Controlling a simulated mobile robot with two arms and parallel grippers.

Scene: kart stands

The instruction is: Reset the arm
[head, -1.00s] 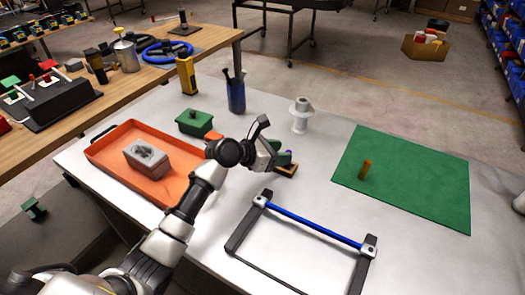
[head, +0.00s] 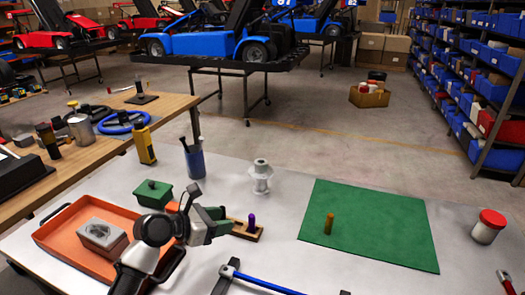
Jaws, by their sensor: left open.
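My left gripper (head: 208,213) is open in the head view, with nothing seen between its jaws. It is over the white table, just left of a small wooden holder (head: 247,231) in which a purple peg (head: 251,221) stands upright. My arm hides part of the orange tray (head: 62,212), which holds a grey block (head: 103,236). An orange-brown peg (head: 328,223) stands upright on the green mat (head: 375,232), well right of the gripper. My right gripper is not in view.
Behind the gripper are a green box (head: 153,194), a blue cup (head: 195,163) and a white spool (head: 260,177). A blue-barred frame (head: 265,284) lies at the front. A red-lidded jar (head: 488,227) stands at the right. The mat is mostly clear.

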